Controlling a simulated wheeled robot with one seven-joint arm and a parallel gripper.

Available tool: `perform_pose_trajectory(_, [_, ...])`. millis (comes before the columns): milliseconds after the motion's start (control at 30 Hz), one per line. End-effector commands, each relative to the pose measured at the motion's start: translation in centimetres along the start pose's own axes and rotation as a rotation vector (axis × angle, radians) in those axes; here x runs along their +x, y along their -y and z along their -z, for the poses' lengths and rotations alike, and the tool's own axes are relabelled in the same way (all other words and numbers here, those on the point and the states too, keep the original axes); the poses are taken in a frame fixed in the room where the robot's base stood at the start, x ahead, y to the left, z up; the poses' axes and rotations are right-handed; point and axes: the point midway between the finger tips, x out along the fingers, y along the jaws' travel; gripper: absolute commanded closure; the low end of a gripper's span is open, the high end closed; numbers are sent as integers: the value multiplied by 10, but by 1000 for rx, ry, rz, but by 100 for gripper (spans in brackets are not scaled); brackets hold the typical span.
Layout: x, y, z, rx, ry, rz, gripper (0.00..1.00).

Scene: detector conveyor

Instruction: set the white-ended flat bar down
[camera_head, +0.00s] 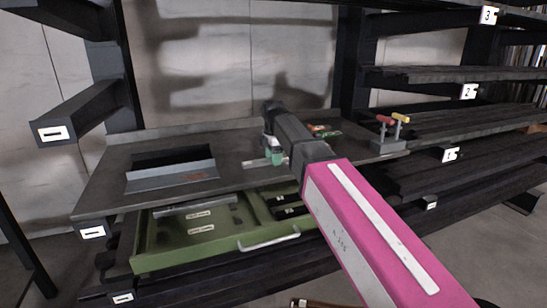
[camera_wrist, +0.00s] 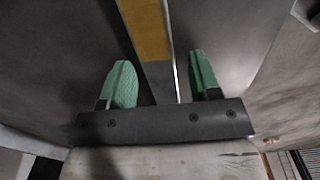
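My gripper (camera_head: 275,157) is low over the dark tabletop (camera_head: 110,185), with its green fingertips near the surface. In the wrist view, the fingers (camera_wrist: 162,85) are apart. A flat bar (camera_wrist: 158,78) with a yellow-orange section runs between them, with a dark gap showing on each side. Its near end is hidden behind my gripper's palm, and I see no clear white end there. In the head view, a pale, thin bar end (camera_head: 254,162) sticks out left of the fingertips, close to the tabletop. Whether it touches the tabletop is hard to tell.
A rectangular opening with a grey metal flap (camera_head: 172,177) is at the table's left. An open green drawer (camera_head: 165,262) sits below the front edge. Small red-and-green items (camera_head: 321,129) lie behind my arm. A block with red and yellow handles (camera_head: 385,146) stands at the right.

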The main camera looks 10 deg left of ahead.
Motion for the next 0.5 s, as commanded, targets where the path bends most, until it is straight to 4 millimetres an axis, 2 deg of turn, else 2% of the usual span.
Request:
perform_pose_trajectory(267, [-10,-1,0,0,0,-1,43])
perform_pose_trajectory(500, [-48,-1,0,0,0,-2,43])
